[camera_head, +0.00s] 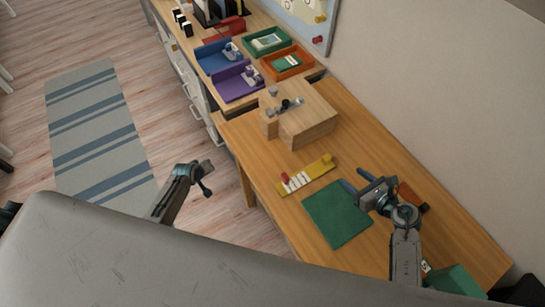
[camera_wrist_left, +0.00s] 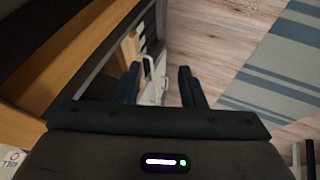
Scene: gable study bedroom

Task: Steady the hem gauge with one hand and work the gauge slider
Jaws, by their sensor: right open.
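The hem gauge (camera_head: 316,172) is a flat yellow strip lying on the wooden table, with white markings, a red piece near its left end and a yellow knob at its far right end. I cannot tell for sure which piece is the slider. My right gripper (camera_head: 357,181) is open and empty above the table, to the right of the gauge and apart from it. My left gripper (camera_head: 207,179) is off the table's left side, over the floor, well away from the gauge. In the left wrist view its two fingers (camera_wrist_left: 160,86) stand apart with nothing between them.
A green mat (camera_head: 336,214) lies in front of the gauge. A wooden block stand (camera_head: 304,120) is behind it. Blue, purple, green and orange trays (camera_head: 236,84) stand farther back. An orange object (camera_head: 408,193) and a green box (camera_head: 458,281) are at the right. The wall borders the table's right side.

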